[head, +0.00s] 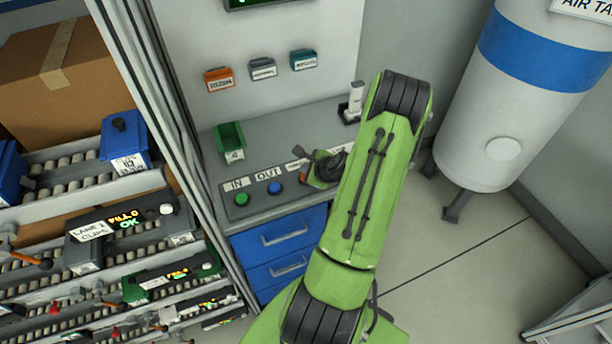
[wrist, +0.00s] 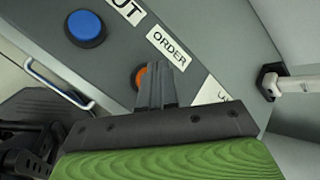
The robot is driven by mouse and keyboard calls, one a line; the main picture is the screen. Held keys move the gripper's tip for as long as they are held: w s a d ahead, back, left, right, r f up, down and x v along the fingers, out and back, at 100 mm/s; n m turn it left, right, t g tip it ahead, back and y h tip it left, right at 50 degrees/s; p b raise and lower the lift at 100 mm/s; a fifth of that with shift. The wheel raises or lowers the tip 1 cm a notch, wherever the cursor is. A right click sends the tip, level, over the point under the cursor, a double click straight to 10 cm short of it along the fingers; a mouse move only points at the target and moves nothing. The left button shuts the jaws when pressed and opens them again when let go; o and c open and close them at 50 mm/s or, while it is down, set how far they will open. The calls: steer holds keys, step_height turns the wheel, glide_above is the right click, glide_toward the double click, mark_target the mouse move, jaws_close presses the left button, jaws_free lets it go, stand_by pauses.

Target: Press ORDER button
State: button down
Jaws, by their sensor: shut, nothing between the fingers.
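The ORDER label (wrist: 169,47) lies on the grey counter panel in the wrist view. An orange button (wrist: 139,76) sits just below it, partly hidden behind my fingers. My gripper (wrist: 158,72) is shut and empty, with its fingertips over or right beside the button. I cannot tell whether they touch it. In the head view my green arm reaches across the counter and hides the ORDER button.
A blue button (head: 275,188) under the OUT label and a green button (head: 241,199) under IN are to the left. A green bin (head: 230,138) stands behind them. Blue drawers (head: 285,235) are below. A white tank (head: 515,100) stands at right.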

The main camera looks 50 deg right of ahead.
steer(key=shift+f, duration=0.1)
stand_by(0.3)
steer(key=shift+f+b, duration=0.35)
steer(key=shift+b, duration=0.05)
steer(key=shift+f+b, duration=0.45)
stand_by(0.4)
steer(key=shift+r, duration=0.1)
steer(key=shift+r+p, duration=0.75)
steer(key=shift+r, duration=0.1)
step_height(320, 180, up, 5)
steer(key=p, duration=0.4)
steer(key=shift+r, duration=0.1)
